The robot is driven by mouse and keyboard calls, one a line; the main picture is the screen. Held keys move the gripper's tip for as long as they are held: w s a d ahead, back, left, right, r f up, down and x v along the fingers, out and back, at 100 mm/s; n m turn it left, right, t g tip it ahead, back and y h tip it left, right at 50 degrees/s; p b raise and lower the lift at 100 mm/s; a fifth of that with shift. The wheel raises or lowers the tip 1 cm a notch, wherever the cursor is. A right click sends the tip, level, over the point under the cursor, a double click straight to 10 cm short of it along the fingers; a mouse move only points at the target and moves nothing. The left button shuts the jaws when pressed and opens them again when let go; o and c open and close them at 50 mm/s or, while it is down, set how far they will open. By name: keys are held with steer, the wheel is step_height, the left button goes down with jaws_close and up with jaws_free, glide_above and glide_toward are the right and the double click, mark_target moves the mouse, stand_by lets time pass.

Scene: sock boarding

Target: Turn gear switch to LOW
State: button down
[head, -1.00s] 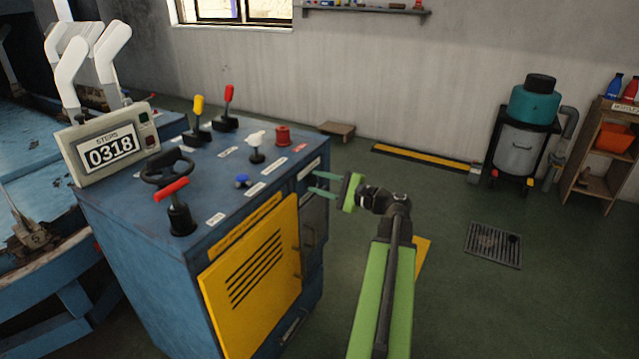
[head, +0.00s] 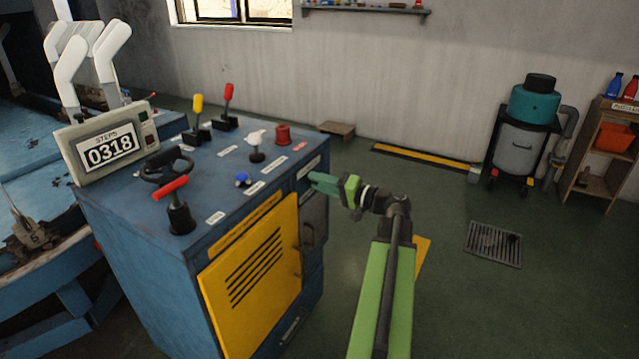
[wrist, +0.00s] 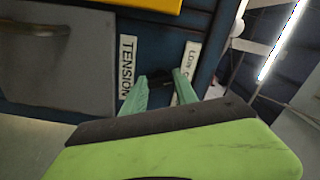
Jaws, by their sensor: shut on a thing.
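The gear switch (wrist: 160,76) is a small dark knob on the side of the blue cabinet (head: 150,270). In the wrist view it lies between the TENSION label (wrist: 127,66) and a label starting with LOW (wrist: 190,62). The green fingers of my gripper (head: 314,181) reach the cabinet's right side, just below its top edge. In the wrist view my gripper (wrist: 161,84) has a finger on either side of the switch and is shut on it. The fingers cover part of the switch, and I cannot tell its setting.
A grey door (head: 313,225) with a handle is below my gripper. Levers and knobs, including a red knob (head: 283,134), stand on the cabinet top. The floor right of my arm is clear around a drain grate (head: 494,244).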

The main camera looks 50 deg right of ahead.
steer(key=shift+d+f+n, duration=0.1)
steer(key=shift+d+n, duration=0.05)
steer(key=shift+n, duration=1.95)
steer(key=c, duration=1)
jaws_free()
steer(key=shift+o, duration=0.2)
steer(key=v, duration=1.7)
steer(key=shift+s, duration=0.25)
steer(key=shift+f, duration=0.1)
